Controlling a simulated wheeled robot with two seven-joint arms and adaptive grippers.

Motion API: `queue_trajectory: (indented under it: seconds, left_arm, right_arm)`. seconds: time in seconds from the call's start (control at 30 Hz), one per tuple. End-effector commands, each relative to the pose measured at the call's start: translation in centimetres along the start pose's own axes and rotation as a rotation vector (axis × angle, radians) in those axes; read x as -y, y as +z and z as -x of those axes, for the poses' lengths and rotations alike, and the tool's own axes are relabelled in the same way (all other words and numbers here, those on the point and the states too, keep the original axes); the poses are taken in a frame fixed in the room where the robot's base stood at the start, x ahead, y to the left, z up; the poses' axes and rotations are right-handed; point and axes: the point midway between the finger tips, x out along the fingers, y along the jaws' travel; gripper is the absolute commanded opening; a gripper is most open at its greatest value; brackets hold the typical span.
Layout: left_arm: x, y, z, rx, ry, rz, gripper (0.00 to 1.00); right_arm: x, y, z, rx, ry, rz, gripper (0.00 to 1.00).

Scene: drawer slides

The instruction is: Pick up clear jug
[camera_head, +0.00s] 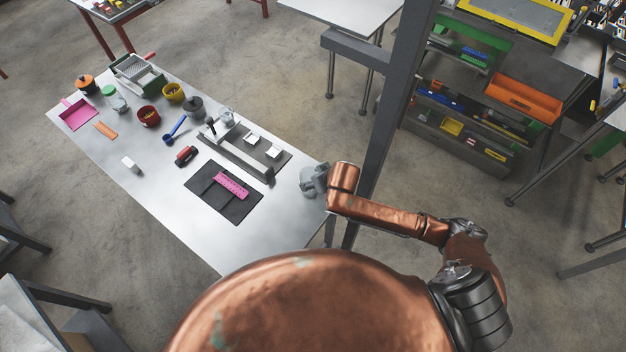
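A small pale, see-through vessel (119,104) that looks like the clear jug stands on the far left part of the long metal table (235,245). It is beside a green round lid (108,91) and left of a dark red pot (148,116). It is too small to make out a handle. My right gripper (310,181) is at the table's right edge, far from the jug and right of a grey board. Its fingers are too small to tell open from shut. My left gripper is not in view.
Pots, a blue scoop (176,127), a red object (185,155), a pink tray (78,115) and a dark mat (224,207) lie on the table. A grey post (385,110) stands close to my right arm. The table's near end is clear.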

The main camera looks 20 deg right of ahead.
Motion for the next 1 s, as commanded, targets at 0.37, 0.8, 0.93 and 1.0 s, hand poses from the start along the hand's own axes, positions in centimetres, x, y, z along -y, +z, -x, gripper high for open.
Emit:
queue_trajectory:
  seconds: [0.37,0.8,0.93,1.0]
  left_arm:
    - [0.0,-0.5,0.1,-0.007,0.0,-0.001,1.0]
    - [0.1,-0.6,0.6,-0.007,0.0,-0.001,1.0]
    - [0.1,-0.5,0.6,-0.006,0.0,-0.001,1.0]
    - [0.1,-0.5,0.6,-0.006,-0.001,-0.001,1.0]
  right_arm:
    - [-0.1,-0.4,-2.9,0.001,0.005,-0.001,0.64]
    - [0.2,-0.2,-7.7,0.0,0.005,0.0,0.64]
    - [0.2,-0.2,-7.7,0.0,0.005,0.0,0.64]
    - [0.2,-0.2,-7.7,0.0,0.005,0.0,0.64]
